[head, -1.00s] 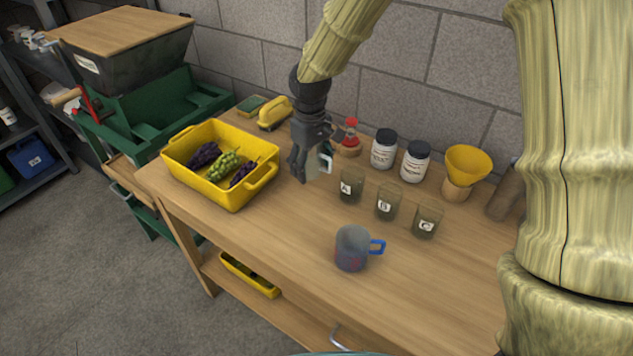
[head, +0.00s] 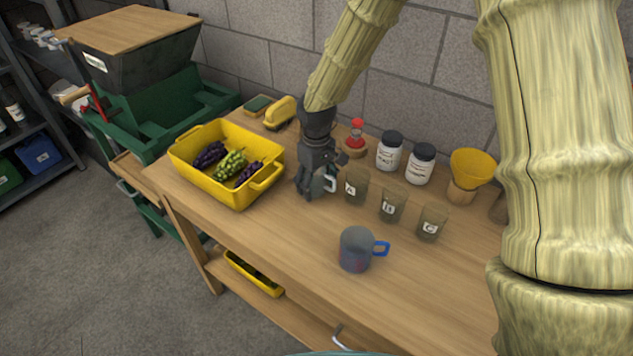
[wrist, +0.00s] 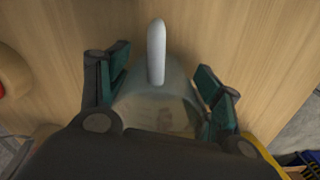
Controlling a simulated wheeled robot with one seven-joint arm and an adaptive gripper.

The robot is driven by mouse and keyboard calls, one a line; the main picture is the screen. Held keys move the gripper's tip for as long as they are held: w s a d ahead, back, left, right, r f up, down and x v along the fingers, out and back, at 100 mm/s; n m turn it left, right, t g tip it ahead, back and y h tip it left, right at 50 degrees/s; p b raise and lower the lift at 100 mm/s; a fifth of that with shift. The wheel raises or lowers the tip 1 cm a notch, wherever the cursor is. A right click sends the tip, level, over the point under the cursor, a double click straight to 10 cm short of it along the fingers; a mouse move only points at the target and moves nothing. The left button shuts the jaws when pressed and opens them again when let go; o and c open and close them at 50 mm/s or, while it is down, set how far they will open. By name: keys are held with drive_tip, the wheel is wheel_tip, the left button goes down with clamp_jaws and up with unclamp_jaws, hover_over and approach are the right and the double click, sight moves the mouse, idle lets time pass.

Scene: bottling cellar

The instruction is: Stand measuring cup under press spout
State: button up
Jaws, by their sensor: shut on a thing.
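My gripper (head: 314,194) is upright over the wooden bench, between the yellow tub and glass A. In the wrist view its fingers (wrist: 163,95) are shut on both sides of a clear measuring cup (wrist: 160,112) with a pale handle. The handle (head: 330,182) also shows in the head view, at the gripper's right; the rest of that cup is mostly hidden. I cannot tell whether its base touches the bench. A second cup (head: 355,252), greyish with a blue handle and red marks, stands near the front edge. A green machine (head: 150,130) with a dark hopper stands at left; I see no spout.
The yellow tub (head: 180,163) holds grapes. Glasses A (head: 357,195), B (head: 394,202) and C (head: 432,216) stand right of my gripper. Two white jars (head: 389,155) (head: 420,167) and a yellow funnel (head: 472,168) are behind them. The front right of the bench is clear.

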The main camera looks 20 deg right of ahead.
drive_tip(key=o, duration=1.1)
drive_tip(key=shift+c, duration=0.2)
